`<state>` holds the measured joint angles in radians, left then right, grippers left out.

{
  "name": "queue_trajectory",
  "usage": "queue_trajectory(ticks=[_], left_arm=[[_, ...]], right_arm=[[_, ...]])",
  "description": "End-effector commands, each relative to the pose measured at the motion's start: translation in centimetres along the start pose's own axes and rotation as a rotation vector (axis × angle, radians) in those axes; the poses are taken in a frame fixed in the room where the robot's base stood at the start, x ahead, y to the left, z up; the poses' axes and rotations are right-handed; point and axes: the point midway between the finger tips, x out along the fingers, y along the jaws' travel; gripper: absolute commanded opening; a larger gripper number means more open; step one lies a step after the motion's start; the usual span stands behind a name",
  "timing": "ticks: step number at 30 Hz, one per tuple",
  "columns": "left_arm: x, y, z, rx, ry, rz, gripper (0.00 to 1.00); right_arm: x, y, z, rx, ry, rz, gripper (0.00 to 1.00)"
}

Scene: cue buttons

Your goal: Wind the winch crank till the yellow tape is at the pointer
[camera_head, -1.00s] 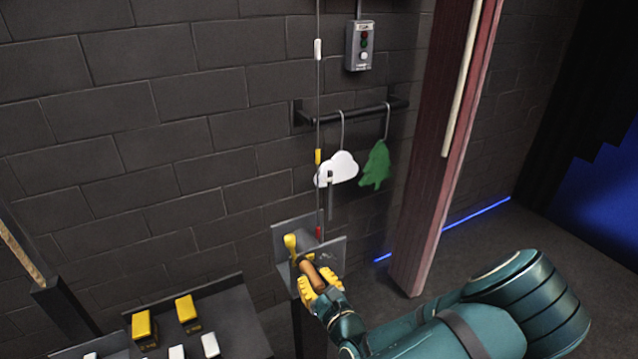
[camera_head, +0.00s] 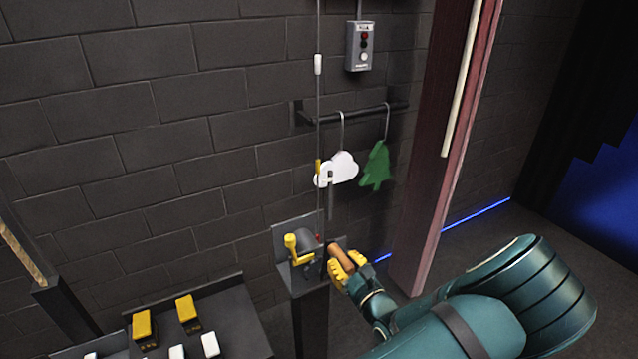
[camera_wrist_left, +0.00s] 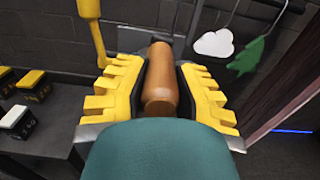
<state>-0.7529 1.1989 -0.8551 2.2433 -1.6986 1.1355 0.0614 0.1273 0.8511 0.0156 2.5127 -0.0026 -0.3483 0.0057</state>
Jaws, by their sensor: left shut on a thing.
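The winch (camera_head: 308,245) sits on a grey bracket on a dark post, with a yellow lever (camera_head: 292,246) at its left. My left gripper (camera_head: 347,266) is shut on the brown crank handle (camera_head: 338,258), right of the winch. The handle also fills the space between the yellow fingers in the left wrist view (camera_wrist_left: 160,80). The yellow tape (camera_head: 318,167) is on the thin vertical cable, just above a small pale part (camera_head: 329,178) on a grey upright. This part looks like the pointer, but it blends with the white cloud behind. My right gripper is not in view.
A white cloud (camera_head: 343,166) and a green tree (camera_head: 376,166) hang from a wall bar (camera_head: 365,115). White tape (camera_head: 318,65) is higher on the cable. A control box (camera_head: 360,47) is on the wall. Yellow-topped blocks (camera_head: 187,312) stand on a dark shelf (camera_head: 235,318) at lower left.

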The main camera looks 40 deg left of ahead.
Motion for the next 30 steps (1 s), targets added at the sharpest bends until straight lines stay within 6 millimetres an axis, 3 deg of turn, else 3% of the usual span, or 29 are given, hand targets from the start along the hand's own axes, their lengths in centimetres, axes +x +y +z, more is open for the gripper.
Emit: queue_trajectory(ticks=[1,6,18,30], left_arm=[[-0.2,-0.9,-0.8,0.003,0.018,-0.007,0.00],[-0.1,-2.5,-1.0,0.006,0.018,-0.004,0.00],[-0.1,-2.8,-1.1,0.006,0.017,0.001,0.00],[0.0,-6.5,-4.2,0.008,0.017,0.004,0.00]], right_arm=[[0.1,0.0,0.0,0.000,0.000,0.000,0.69],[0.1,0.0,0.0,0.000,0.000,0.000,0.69],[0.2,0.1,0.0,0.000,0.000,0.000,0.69],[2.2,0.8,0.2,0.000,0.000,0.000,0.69]])
